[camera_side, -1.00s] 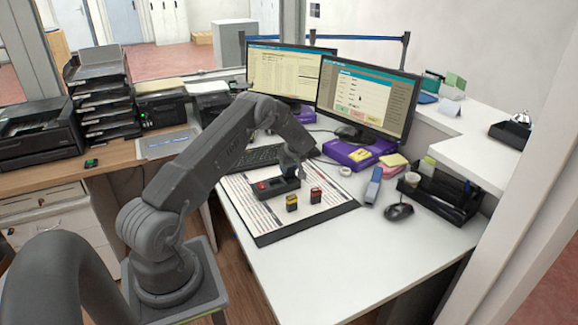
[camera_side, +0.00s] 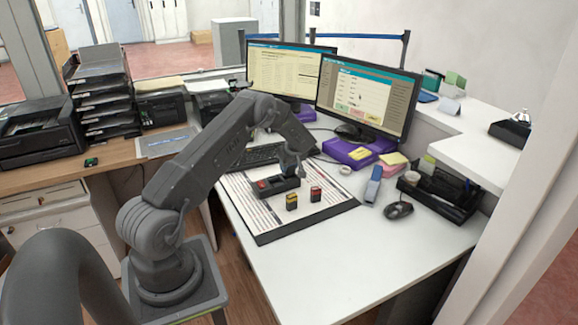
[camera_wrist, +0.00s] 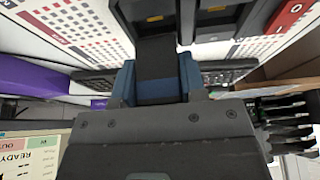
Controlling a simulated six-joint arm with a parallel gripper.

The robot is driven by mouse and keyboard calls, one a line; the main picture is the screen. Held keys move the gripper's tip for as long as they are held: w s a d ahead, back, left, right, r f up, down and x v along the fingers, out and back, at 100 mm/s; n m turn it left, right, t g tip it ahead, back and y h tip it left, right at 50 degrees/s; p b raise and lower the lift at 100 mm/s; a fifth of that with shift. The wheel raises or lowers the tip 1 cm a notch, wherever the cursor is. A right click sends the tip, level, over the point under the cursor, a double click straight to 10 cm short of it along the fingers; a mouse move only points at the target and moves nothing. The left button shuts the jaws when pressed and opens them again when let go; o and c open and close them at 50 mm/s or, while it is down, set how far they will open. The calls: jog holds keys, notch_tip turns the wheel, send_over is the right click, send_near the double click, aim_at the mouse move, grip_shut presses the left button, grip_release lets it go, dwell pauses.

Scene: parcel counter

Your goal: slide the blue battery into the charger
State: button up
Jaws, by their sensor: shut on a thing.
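The dark charger (camera_side: 276,187) lies on the printed mat, with a red battery (camera_side: 263,184) in its left part. My gripper (camera_side: 291,165) is shut on the blue battery (camera_side: 289,172), upright at the charger's right part. The red battery (camera_wrist: 290,14) is at the upper right. How deep the blue battery sits in the bay is hidden.
A yellow-and-black battery (camera_side: 291,202) and a red-and-black battery (camera_side: 315,194) stand on the mat (camera_side: 270,232) in front of the charger. A keyboard (camera_side: 255,156) and monitors are behind. A mouse (camera_side: 399,210) is at right; the front desk is clear.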

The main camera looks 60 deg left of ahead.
jog(key=shift+f, duration=0.95)
jog(key=o, duration=1.1)
jog(key=shift+c, duration=0.2)
jog(key=v, duration=1.3)
jog(key=shift+d+r, duration=0.15)
jog(key=shift+r, duration=0.2)
